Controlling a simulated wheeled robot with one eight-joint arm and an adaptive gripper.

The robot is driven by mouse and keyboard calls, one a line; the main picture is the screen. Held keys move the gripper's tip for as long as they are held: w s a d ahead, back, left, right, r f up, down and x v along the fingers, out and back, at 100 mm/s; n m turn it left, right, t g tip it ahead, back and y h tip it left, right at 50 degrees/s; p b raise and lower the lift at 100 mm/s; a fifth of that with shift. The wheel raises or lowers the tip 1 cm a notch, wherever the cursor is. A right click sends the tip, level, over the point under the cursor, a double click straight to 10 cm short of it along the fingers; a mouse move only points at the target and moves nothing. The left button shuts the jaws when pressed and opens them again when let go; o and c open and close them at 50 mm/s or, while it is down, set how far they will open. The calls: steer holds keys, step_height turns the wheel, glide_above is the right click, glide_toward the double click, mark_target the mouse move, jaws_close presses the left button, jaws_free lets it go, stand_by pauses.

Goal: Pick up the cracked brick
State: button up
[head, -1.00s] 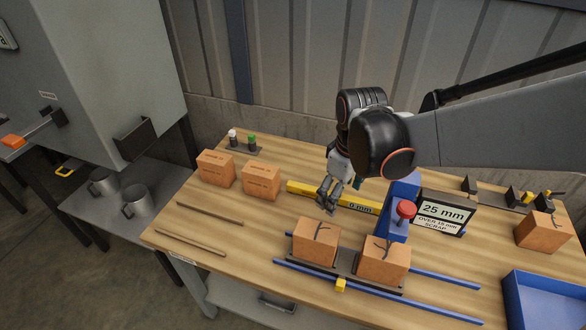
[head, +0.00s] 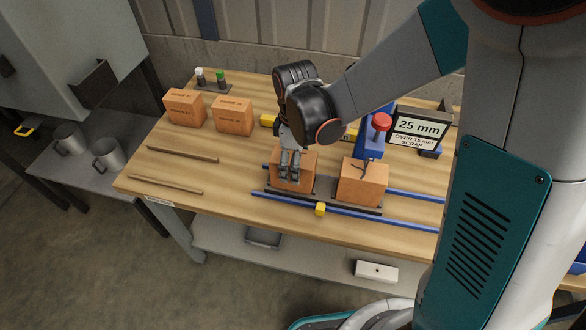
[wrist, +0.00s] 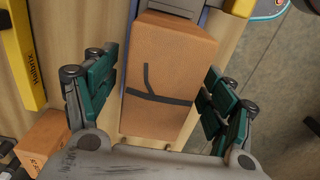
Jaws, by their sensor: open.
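Two orange bricks sit side by side on a dark carriage with blue rails. The left brick (head: 309,172) is partly hidden by my gripper (head: 289,178) in the head view. The right brick (head: 362,184) shows a dark crack line near its top. In the wrist view, a brick (wrist: 170,65) with a dark branching crack lies between the fingers of my gripper (wrist: 160,82). The fingers are spread, one on each side, with the brick not clasped. In the head view my gripper points down at the left brick; whether it touches cannot be told.
Two uncracked-looking bricks (head: 184,108) (head: 232,116) stand at the back left. A sign reading 25 mm (head: 417,127), a blue post with a red knob (head: 381,122) and a yellow bar (head: 269,120) stand behind the carriage. Two thin rods (head: 183,154) lie on the left.

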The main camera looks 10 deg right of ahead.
steer(key=f+b, duration=0.2)
steer(key=f, duration=0.3)
steer(key=shift+a+f+b, duration=0.1)
steer(key=shift+a+b, duration=0.1)
steer(key=shift+b, duration=0.15)
steer(key=c, duration=1.4)
